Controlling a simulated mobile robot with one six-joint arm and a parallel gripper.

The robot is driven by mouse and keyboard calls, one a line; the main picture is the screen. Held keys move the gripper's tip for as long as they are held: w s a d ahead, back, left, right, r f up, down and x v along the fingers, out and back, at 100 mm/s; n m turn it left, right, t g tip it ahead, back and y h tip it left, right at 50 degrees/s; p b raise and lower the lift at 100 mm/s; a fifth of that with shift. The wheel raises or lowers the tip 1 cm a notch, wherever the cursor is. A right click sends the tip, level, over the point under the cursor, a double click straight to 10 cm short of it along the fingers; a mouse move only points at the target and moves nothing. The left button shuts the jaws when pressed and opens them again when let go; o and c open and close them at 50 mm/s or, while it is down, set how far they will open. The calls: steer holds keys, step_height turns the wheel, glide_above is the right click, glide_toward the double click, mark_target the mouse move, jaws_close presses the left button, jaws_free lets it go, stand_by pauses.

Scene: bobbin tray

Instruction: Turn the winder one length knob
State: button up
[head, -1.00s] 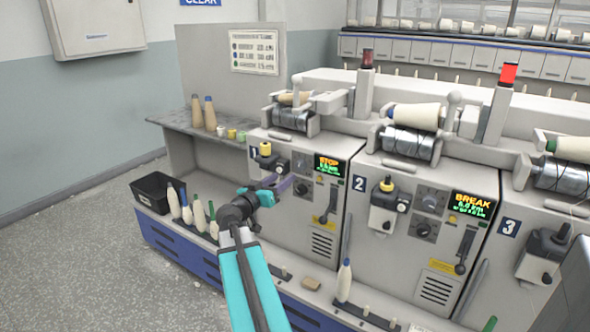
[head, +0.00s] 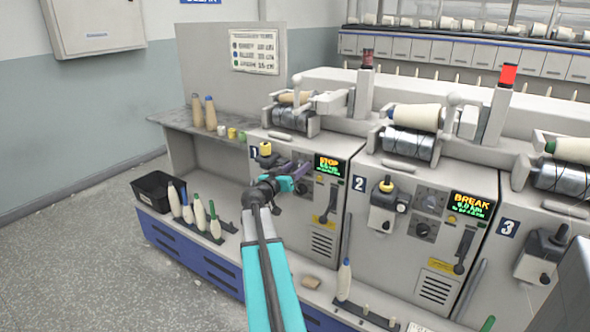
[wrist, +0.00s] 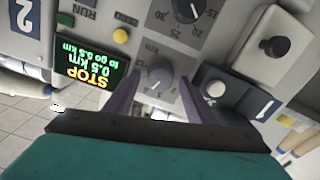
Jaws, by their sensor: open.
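A second, dark knob (wrist: 187,8) with a numbered scale is at the top edge there. I cannot read which one is labelled length. My gripper (head: 296,176) is open and empty, its purple fingers pointing at the panel and straddling the grey knob in view. Contact cannot be told. In the head view my gripper hides part of the panel.
A yellow button (wrist: 120,35) and a grey box with a round button (wrist: 215,88) flank the knob. A lever (head: 328,205) is lower on the panel. Winder two (head: 410,225) stands to the right. Bobbins (head: 200,213) and a black bin (head: 158,190) are at left.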

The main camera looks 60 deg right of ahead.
steer(key=c, duration=1)
steer(key=shift+a+f, duration=0.1)
steer(key=shift+a, duration=0.1)
steer(key=shift+c, duration=0.2)
steer(key=shift+d, duration=0.15)
